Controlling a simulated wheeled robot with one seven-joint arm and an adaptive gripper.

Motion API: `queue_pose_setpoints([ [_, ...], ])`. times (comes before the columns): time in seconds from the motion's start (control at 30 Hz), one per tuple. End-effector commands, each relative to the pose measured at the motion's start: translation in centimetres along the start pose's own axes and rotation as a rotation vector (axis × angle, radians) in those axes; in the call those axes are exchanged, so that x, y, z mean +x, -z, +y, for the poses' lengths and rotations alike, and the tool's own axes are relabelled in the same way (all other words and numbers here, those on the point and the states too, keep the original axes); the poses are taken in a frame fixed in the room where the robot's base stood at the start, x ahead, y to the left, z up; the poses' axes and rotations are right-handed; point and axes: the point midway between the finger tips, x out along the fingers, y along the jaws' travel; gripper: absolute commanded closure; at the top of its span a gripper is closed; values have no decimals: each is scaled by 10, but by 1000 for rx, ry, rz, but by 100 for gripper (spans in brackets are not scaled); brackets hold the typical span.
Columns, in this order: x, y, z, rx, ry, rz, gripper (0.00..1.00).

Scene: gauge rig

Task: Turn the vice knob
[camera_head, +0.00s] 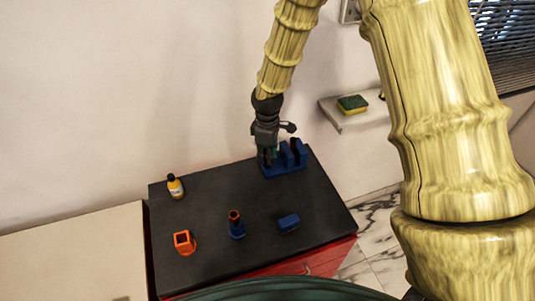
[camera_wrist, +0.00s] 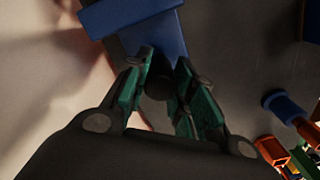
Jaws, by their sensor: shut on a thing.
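The blue vice (camera_head: 288,168) stands at the back right of the dark tabletop, and its blue body fills the top of the wrist view (camera_wrist: 155,38). My gripper (camera_head: 266,163) reaches down at the vice's left end. In the wrist view its green-padded fingers (camera_wrist: 166,68) are closed around a dark round knob (camera_wrist: 158,88) just below the blue body. The fingers partly hide the knob. In the head view the knob is hidden by my gripper.
On the dark tabletop (camera_head: 210,205) stand a yellow bottle (camera_head: 175,187), an orange holder (camera_head: 184,243), a blue post with an orange top (camera_head: 237,229) and a blue block (camera_head: 288,223). A wall shelf (camera_head: 345,120) with a sponge (camera_head: 352,104) is to the right.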

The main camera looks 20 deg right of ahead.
Motion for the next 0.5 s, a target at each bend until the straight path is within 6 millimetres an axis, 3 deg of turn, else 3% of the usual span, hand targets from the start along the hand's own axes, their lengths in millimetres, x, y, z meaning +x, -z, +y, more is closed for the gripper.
queue_pose_setpoints([
  [0.4, 0, 0, 0, 6, 0, 0, 99],
  [0.43, 0, 0, 0, 6, 0, 0, 72],
  [0.5, 0, 0, 0, 6, 0, 0, 59],
])
